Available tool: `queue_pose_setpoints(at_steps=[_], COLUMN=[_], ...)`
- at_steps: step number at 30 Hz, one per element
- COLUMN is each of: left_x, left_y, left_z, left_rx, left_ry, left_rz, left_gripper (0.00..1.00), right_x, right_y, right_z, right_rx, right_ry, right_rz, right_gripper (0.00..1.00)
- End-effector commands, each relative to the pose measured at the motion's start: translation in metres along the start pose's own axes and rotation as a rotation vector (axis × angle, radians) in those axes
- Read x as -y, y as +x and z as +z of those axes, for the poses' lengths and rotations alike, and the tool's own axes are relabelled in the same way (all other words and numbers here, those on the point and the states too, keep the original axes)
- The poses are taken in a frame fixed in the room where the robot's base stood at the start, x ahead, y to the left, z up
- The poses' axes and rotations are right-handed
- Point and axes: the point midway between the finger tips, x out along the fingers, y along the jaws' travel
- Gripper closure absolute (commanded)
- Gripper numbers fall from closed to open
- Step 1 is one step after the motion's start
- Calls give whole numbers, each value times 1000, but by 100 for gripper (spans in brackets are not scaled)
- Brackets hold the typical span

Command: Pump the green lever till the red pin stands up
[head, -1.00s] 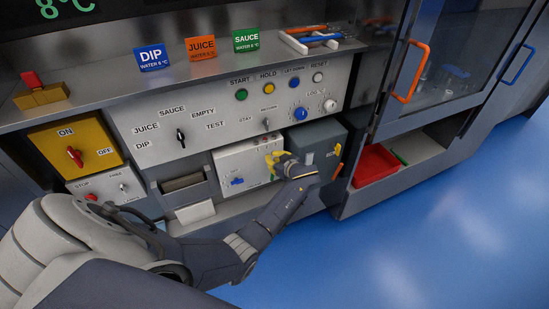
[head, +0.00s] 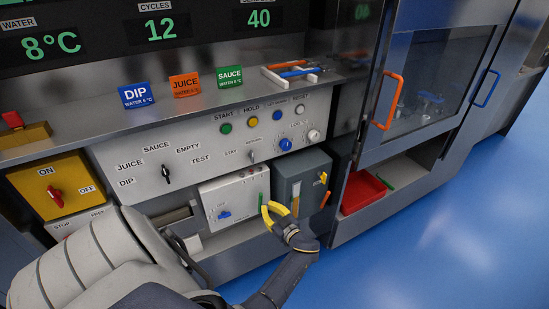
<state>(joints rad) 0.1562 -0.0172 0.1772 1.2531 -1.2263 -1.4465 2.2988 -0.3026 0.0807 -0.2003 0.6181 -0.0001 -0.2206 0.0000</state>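The green lever (head: 261,201) shows as a thin green upright bar at the right end of the white panel box (head: 232,197). My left gripper (head: 275,210) has yellow fingers, which look spread apart. They are just right of the lever's lower part, in front of the gap between the white box and the grey box. I cannot tell whether a finger touches the lever. Nothing shows held between the fingers. I cannot make out a red pin standing up; the marks on top of the white box are too small to tell. My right gripper is not in view.
The grey box (head: 283,168) with a yellow handle (head: 323,178) and an orange handle (head: 325,200) stands right of the lever. A panel with knobs (head: 215,152) is above. A red tray (head: 362,191) lies on the low shelf at right. The blue floor is clear.

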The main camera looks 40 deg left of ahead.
Motion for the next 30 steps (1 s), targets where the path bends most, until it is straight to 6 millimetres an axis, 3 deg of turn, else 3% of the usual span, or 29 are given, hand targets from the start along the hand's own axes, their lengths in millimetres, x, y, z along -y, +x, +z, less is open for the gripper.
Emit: queue_pose_setpoints(at_steps=[6, 30], left_x=[-1, -1], left_y=[0, 0], left_z=[0, -1], left_rx=[0, 1], left_ry=[0, -1], left_rz=[1, 1], left_gripper=[100, 100], right_x=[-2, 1], right_y=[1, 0], right_z=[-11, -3], right_rx=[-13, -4], right_ry=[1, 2], right_rz=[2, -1], right_gripper=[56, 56])
